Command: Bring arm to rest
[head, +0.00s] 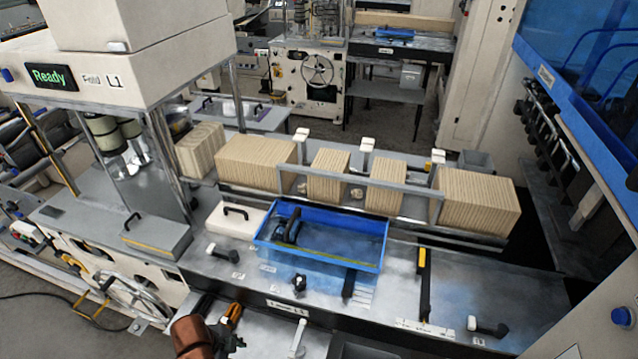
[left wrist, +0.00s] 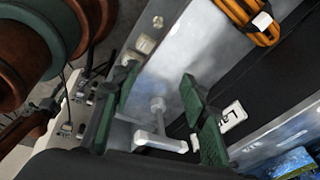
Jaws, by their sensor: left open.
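My left gripper (left wrist: 165,88) shows in the left wrist view with two green fingers spread wide apart. Nothing is held between them. A white T-shaped handle on a rod (left wrist: 160,125) shows between and beyond the fingers; whether a finger touches it is not clear. In the head view a white handle (head: 298,338) stands at the bottom edge, below the front of the metal bench. My right gripper is in neither view.
A blue tray (head: 372,266) holding a black-handled tool sits on the metal bench (head: 220,268). Tan stacked blocks (head: 480,202) line the back rail. An orange bundle (left wrist: 250,22) lies at a metal edge in the wrist view. A blue panel (head: 590,60) rises at the right.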

